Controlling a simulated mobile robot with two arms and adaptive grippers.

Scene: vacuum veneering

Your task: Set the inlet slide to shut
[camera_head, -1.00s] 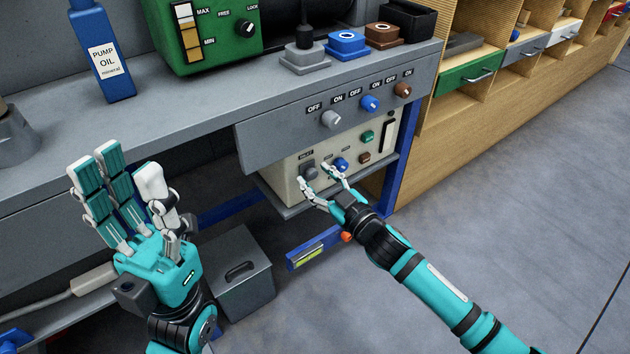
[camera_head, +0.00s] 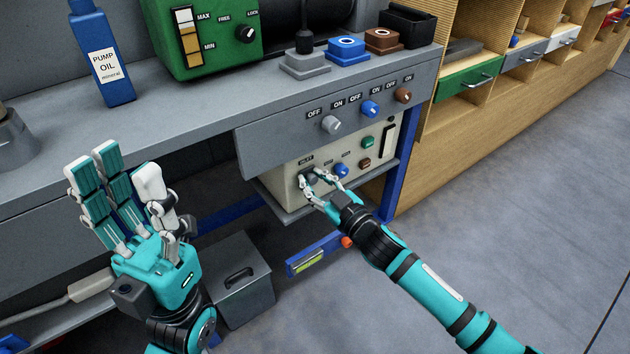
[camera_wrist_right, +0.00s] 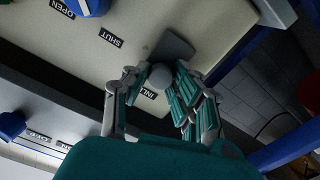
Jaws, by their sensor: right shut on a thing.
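The inlet slide is on the front of the cream box (camera_head: 290,190) under the bench, by the INLET label (camera_head: 305,160). In the right wrist view its round grey knob (camera_wrist_right: 161,76) sits by a flat grey plate (camera_wrist_right: 174,47). My right gripper (camera_head: 320,178) is shut on this knob, with fingers on both sides (camera_wrist_right: 160,85); they hide part of it. The SHUT label (camera_wrist_right: 110,37) and OPEN label (camera_wrist_right: 62,9) lie up and left of the knob. I cannot tell the slide's setting. My left gripper (camera_head: 125,185) is open and empty, left of the box.
Grey, blue and brown knobs (camera_head: 370,109) line the panel above. Blue (camera_head: 341,170) and brown (camera_head: 366,163) controls sit right of the slide. A lidded grey bin (camera_head: 240,275) stands below on the left. The floor on the right is clear.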

